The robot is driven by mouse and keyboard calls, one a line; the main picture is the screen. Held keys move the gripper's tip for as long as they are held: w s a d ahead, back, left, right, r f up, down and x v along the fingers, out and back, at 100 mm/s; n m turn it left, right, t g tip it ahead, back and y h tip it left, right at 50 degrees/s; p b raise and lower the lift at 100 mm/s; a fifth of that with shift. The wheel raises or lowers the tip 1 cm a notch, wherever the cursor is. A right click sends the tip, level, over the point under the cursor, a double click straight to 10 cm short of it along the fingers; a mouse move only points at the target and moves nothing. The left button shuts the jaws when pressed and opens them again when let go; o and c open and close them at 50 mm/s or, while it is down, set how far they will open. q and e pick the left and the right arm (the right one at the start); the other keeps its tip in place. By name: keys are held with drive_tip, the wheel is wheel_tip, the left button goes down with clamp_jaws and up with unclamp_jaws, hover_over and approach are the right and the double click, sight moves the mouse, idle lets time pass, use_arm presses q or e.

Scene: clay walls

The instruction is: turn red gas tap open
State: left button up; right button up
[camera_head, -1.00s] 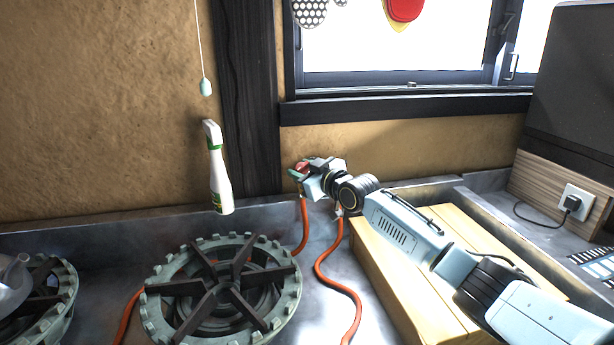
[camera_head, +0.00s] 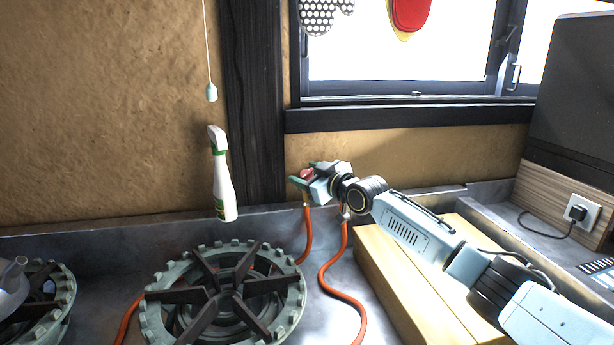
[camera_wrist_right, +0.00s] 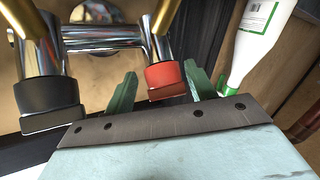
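The red gas tap (camera_wrist_right: 165,80) sits on a chrome pipe fitting, with its red end facing my right wrist camera. My right gripper (camera_wrist_right: 161,88) is open, with one green finger on each side of the red tap. A narrow gap shows beside the tap, and I cannot tell if either finger touches it. In the head view a bit of the red tap (camera_head: 308,174) shows between the fingers of my right gripper (camera_head: 301,176); the rest is hidden. A black-ended tap (camera_wrist_right: 48,100) is to its left in the wrist view. My left gripper is not in view.
Orange hoses (camera_head: 343,290) hang below the taps to the counter. A gas burner (camera_head: 160,320) stands in front. A spray bottle (camera_head: 224,190) is left of the gripper. A wooden board (camera_head: 395,285) lies under my right arm. A dark post (camera_head: 252,110) runs up the wall.

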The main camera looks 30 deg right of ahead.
drive_tip(key=shift+a+f, duration=0.1)
drive_tip(key=shift+a, duration=0.05)
drive_tip(key=shift+s, duration=0.2)
drive_tip(key=p+v, duration=0.1)
drive_tip(key=v, duration=0.2)
drive_tip(key=shift+s, duration=0.15)
use_arm(q)
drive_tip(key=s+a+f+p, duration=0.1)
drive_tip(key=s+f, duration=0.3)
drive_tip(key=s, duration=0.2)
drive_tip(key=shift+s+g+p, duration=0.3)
drive_tip(key=shift+p, duration=0.05)
use_arm(e)
approach(309, 176)
drive_tip(key=shift+v, duration=1.25)
